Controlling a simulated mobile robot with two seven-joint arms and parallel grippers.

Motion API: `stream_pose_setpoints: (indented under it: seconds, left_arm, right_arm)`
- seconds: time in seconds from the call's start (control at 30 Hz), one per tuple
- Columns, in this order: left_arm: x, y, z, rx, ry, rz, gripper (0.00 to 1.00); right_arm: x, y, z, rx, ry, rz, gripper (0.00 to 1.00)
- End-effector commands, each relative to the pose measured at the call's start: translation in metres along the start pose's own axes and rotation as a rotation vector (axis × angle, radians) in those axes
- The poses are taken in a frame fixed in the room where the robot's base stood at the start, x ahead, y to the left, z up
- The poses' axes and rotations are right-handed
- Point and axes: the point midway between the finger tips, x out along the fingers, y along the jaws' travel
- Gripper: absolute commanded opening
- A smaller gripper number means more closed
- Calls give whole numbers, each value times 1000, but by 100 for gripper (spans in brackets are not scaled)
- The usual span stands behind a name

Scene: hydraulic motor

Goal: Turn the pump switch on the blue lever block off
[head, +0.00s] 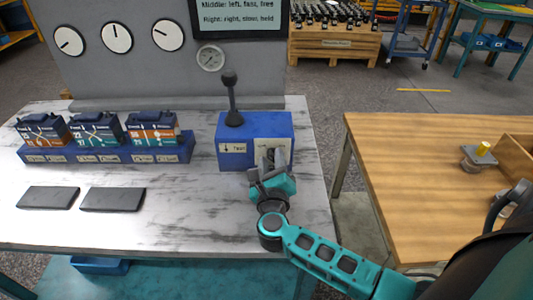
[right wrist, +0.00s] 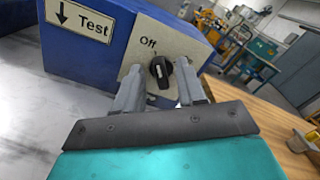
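The blue lever block (head: 262,129) stands on the marble-topped table, with a black upright lever (head: 231,98) on top and a "Test" label on its front left. It also shows in the right wrist view (right wrist: 95,55). The pump switch is a black rotary knob (right wrist: 161,71) with a white mark, on a pale plate whose "Off" label is above it to the left. My right gripper (head: 267,163) is at the plate. In the right wrist view its fingers (right wrist: 157,82) are open, one on each side of the knob; contact is unclear. My left gripper is not in view.
A blue rack (head: 107,153) with several labelled modules stands left of the block. Two dark flat plates (head: 113,199) lie in front of it. A grey panel (head: 135,70) with dials rises behind. A wooden table (head: 430,170) is on the right, across a gap.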

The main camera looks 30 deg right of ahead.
Motion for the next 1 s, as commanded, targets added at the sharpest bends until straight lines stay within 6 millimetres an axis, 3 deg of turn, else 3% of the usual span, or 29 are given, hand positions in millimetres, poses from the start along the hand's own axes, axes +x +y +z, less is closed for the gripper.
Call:
stream_pose_setpoints:
  seconds: [0.37,0.77,1.0]
  left_arm:
    - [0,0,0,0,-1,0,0]
    - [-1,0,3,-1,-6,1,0]
    - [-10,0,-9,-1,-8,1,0]
  right_arm:
    - [0,-1,-1,0,1,0,38]
    - [1,-1,-1,0,0,0,0]
    - [0,-3,1,-112,5,-1,0]
